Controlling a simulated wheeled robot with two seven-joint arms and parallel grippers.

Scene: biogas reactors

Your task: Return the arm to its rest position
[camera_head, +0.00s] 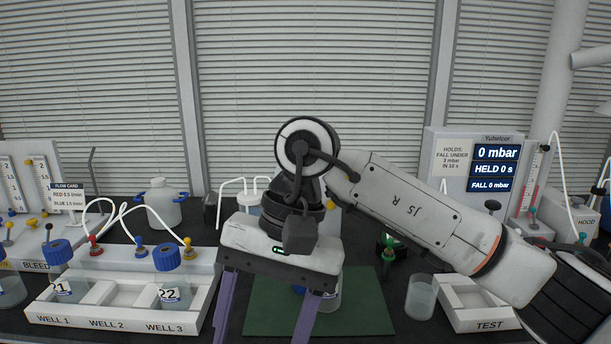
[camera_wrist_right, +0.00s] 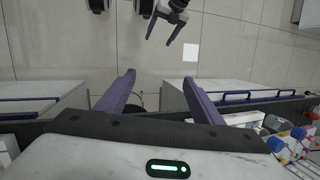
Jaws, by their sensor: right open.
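My right arm comes in from the right in the head view. Its gripper (camera_head: 262,328) points down with two purple fingers spread wide, in front of the dark green mat (camera_head: 362,315). The fingertips run off the bottom edge of that view. In the wrist view the right gripper (camera_wrist_right: 160,85) is open, with nothing between its fingers. My left gripper (camera_wrist_right: 164,34) is outside the head view. A second pair of purple fingers at the top of the wrist view, over the floor, appears to be it, held apart and empty.
A white rack (camera_head: 118,324) holds bottles 21 and 22 at left. A bottle (camera_head: 331,298), partly hidden by the gripper, stands on the mat. A clear beaker (camera_head: 421,297) and the TEST tray (camera_head: 490,326) are beneath or beside my forearm. The pressure display (camera_head: 494,168) stands behind.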

